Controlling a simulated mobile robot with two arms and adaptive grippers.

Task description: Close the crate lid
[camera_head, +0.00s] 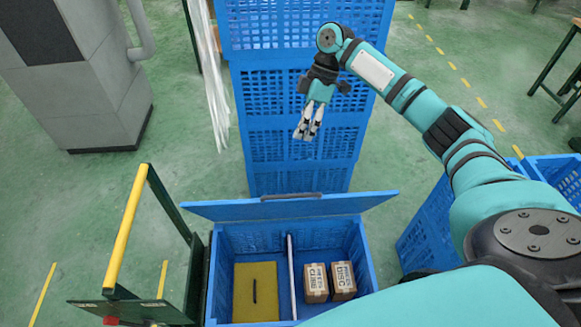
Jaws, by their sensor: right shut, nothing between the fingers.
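The blue crate (222,262) stands open at the bottom middle of the head view. Its blue lid (340,206) is raised at the crate's far side, with a dark handle (290,196) along its upper edge. My right gripper (308,130) is above and beyond the lid, in front of the stacked blue crates. It points down, its fingers are shut and empty, and it appears apart from the lid. My left gripper is not in view.
In the crate are a yellow panel (268,303) with a dark mark, a white divider (291,270) and two cartons (315,280) (343,277). Tall stacked blue crates (300,145) stand behind. A cart with a yellow rail (125,230) is left; another blue crate (422,232) is right.

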